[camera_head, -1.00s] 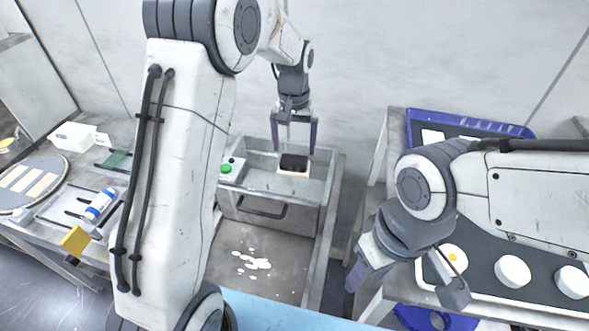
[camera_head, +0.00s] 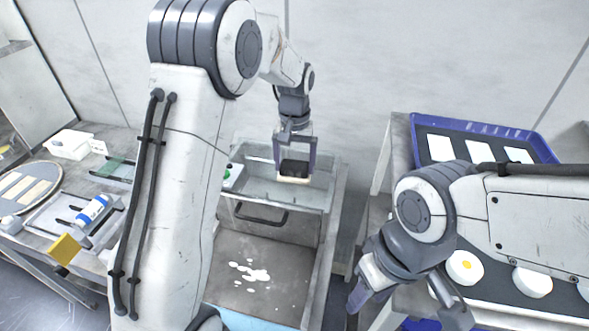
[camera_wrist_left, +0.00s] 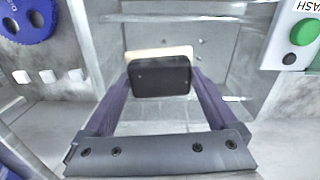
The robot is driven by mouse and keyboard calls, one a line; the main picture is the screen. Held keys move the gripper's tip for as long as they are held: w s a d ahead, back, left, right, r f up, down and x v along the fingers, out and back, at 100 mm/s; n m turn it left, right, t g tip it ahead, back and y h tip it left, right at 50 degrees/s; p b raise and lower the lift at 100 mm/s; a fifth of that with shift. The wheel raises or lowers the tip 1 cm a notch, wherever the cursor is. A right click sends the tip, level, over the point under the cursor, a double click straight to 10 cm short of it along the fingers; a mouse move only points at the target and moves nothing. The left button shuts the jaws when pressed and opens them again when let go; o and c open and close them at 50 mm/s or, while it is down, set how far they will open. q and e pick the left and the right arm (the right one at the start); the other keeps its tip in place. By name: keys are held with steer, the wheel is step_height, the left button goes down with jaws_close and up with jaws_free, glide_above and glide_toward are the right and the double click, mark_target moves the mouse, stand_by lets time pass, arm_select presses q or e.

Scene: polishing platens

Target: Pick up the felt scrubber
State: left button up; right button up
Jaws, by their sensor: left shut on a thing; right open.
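The felt scrubber is a black block with a cream felt underside (camera_head: 294,171). It is at the grey basin at the back centre. My left gripper (camera_head: 296,163) points down with one finger on each side of the scrubber and is shut on it. The left wrist view shows the black top of the scrubber (camera_wrist_left: 159,77) between the purple fingers, with the cream felt edge behind it. Whether the felt touches the basin floor is unclear. My right gripper (camera_head: 408,303) is open and empty near the right table's front edge.
The basin's walls (camera_head: 328,205) surround the scrubber. A control box with a green button (camera_head: 231,176) sits at its left. A blue tray (camera_head: 548,150) with white pads and several white round pieces (camera_head: 533,283) are on the right. The left table holds a blue-and-white bottle (camera_head: 92,209) and a yellow block (camera_head: 65,248).

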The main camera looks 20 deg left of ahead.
mark_target(296, 165)
arm_select(q)
steer(key=shift+r, duration=0.15)
steer(key=shift+r+p, duration=0.65)
steer(key=shift+p, duration=0.1)
steer(key=r+p, duration=0.3)
steer(key=shift+d+r, duration=0.2)
steer(key=shift+r, duration=0.1)
steer(key=s+d+r+p, duration=0.4)
steer(key=d+r+p, duration=0.1)
steer(key=d, duration=0.5)
steer(key=shift+s+d+r, duration=0.2)
steer(key=shift+r, duration=0.2)
